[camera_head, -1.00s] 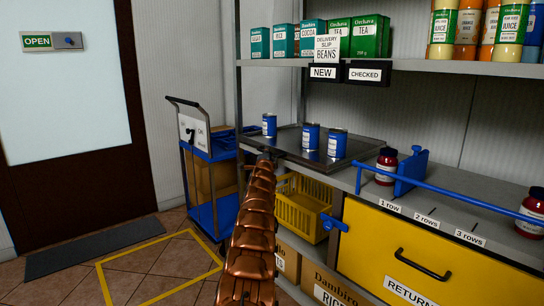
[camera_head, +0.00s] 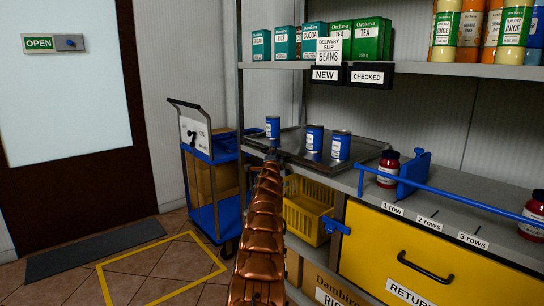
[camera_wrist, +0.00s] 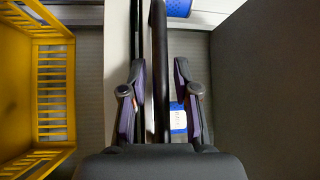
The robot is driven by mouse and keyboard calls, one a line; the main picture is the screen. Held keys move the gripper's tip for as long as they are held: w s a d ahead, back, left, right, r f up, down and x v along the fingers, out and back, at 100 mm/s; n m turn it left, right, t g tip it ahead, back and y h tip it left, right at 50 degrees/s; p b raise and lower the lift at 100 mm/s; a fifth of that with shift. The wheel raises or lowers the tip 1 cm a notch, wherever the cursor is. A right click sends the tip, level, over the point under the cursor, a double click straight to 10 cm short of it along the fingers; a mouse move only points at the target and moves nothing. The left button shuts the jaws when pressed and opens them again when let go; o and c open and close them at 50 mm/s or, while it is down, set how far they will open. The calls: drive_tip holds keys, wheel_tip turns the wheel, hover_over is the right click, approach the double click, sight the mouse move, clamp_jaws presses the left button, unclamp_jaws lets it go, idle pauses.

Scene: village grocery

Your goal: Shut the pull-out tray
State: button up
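The pull-out tray (camera_head: 362,151) is a flat dark metal tray at shelf level, sticking out past the shelf's front on the left. Three blue cans stand upright on it: left (camera_head: 272,127), middle (camera_head: 314,138) and right (camera_head: 341,146). My gripper (camera_head: 272,157) is at the tray's front edge, mostly hidden behind my copper arm. In the wrist view my gripper (camera_wrist: 160,100) has its two fingers apart, either side of a dark bar (camera_wrist: 159,50). Gaps show beside the bar, so it looks unclamped. I cannot tell whether it touches the bar.
A yellow crate (camera_head: 300,214) sits below the tray. A blue trolley (camera_head: 222,212) stands left. A blue rail (camera_head: 460,192) runs right, above a yellow returns drawer (camera_head: 400,245). Red-labelled jars (camera_head: 388,168) stand on the counter. Floor inside the yellow outline (camera_head: 160,270) is clear.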

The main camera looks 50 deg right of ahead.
drive_tip(key=shift+o, duration=0.2)
drive_tip(key=shift+w+a, duration=0.15)
drive_tip(key=shift+a, duration=0.15)
drive_tip(key=shift+s+a+r, duration=0.15)
drive_tip(key=shift+s+a, duration=0.35)
drive_tip(key=shift+s, duration=0.15)
drive_tip(key=v, duration=1)
drive_tip(key=shift+f, duration=0.35)
idle(0.4)
drive_tip(key=shift+a, duration=0.1)
